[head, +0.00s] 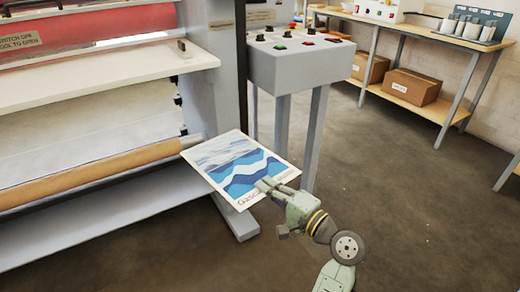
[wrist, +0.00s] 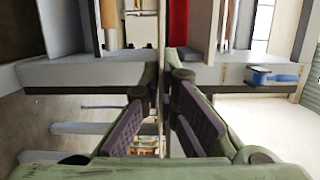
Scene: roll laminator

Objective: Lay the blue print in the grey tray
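The blue print (head: 240,165) is a white-bordered sheet with blue wave bands and dark lettering along its near edge. In the head view it is held out roughly flat in front of the laminator's lower right end. My gripper (head: 266,186) is shut on its near right edge, and the fingers cover a little of it. In the wrist view my gripper (wrist: 162,88) has its two padded fingers close together, with a thin pale edge between them that looks like the sheet seen edge-on. I cannot make out the grey tray in either view.
The laminator (head: 100,85) with its brown roll (head: 90,178) fills the left. A grey control box (head: 300,62) on legs stands behind the print. A wooden bench (head: 425,40) with cardboard boxes (head: 411,86) below is at the back right. The floor at right is clear.

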